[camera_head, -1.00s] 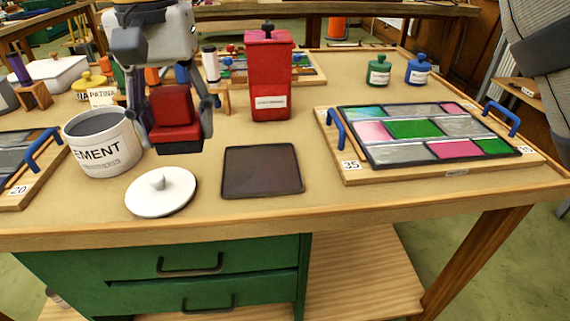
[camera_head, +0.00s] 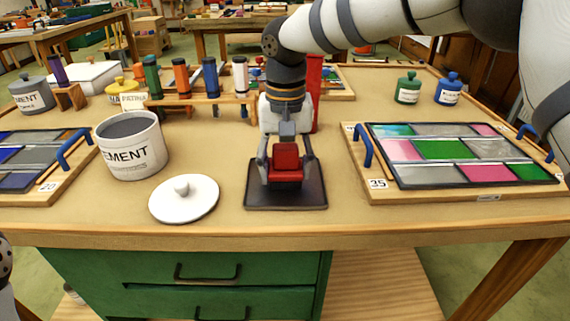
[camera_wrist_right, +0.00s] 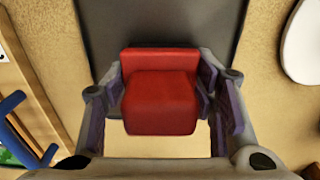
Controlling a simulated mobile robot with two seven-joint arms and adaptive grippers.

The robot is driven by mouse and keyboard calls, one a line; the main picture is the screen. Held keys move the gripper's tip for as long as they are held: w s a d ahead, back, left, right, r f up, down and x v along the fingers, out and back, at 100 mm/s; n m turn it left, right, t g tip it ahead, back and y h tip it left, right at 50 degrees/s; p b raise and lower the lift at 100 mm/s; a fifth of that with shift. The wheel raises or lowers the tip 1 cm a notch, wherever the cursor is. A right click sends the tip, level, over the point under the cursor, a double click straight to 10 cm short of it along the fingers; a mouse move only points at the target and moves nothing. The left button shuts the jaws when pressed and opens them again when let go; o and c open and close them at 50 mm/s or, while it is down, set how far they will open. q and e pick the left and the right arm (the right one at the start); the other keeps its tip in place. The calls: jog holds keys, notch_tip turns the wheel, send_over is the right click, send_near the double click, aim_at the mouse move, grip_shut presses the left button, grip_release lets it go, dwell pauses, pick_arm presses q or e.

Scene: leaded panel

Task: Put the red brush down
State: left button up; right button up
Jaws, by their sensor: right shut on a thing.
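The red brush (camera_head: 286,160) is held upright in my right gripper (camera_head: 286,172), which is shut on it. The brush is over the dark square mat (camera_head: 257,197) on the table; I cannot tell whether its bristles touch the mat. In the right wrist view the red brush (camera_wrist_right: 160,88) sits between both fingers of the gripper (camera_wrist_right: 162,110), with the dark mat (camera_wrist_right: 165,25) behind it. My left gripper is not in view.
A white lid (camera_head: 184,200) and the cement pot (camera_head: 132,145) are left of the mat. A leaded panel (camera_head: 450,150) on a board with blue handles is to the right. A rack of coloured tubes (camera_head: 197,99) stands behind. Bare table lies in front.

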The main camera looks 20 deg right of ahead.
jog(key=o, duration=1)
jog(key=shift+o, duration=0.2)
notch_tip(320, 180, up, 12)
jog(key=shift+r, duration=0.15)
